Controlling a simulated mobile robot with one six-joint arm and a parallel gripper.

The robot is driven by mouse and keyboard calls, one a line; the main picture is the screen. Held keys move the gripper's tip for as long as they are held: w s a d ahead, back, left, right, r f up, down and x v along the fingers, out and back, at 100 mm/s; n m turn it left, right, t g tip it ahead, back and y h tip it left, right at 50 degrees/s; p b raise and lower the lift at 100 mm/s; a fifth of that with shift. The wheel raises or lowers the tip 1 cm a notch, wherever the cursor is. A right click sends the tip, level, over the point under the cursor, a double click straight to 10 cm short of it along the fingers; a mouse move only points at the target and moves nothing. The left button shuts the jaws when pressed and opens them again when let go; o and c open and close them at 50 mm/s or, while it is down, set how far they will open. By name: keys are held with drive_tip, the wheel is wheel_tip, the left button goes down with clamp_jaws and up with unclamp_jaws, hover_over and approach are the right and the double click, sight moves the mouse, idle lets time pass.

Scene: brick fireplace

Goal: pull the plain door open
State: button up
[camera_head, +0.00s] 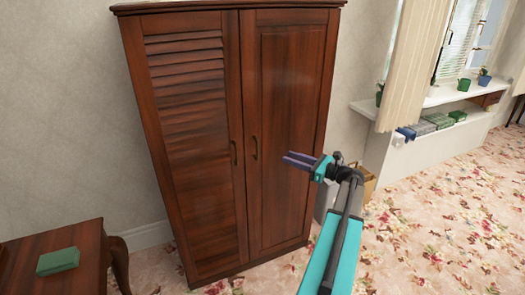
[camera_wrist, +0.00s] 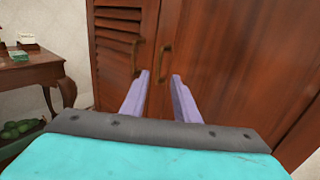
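A dark wooden wardrobe has two doors, both shut. The plain door (camera_head: 287,130) is the right one, with a smooth panel; it fills the right of the wrist view (camera_wrist: 235,60). Its brass handle (camera_head: 254,147) is at its left edge, and it also shows in the wrist view (camera_wrist: 165,62). The louvred door (camera_head: 192,140) is on the left with its own handle (camera_head: 234,152). My gripper (camera_head: 287,158) is in front of the plain door, right of its handle. In the wrist view its purple fingers (camera_wrist: 160,76) are apart with nothing between them, the handle showing just beyond the tips.
A wooden table (camera_head: 62,243) with a green box (camera_head: 58,261) stands at the lower left. A curtain (camera_head: 414,70) and a windowsill (camera_head: 440,95) with plants are at the right. Flowered carpet (camera_head: 440,220) is clear on the right.

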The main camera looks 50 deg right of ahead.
sight(263, 149)
drive_tip(key=shift+w, duration=0.15)
drive_tip(key=p+x, duration=0.3)
drive_tip(key=x, duration=1)
drive_tip(key=shift+w+a, duration=0.1)
drive_tip(key=shift+w, duration=0.2)
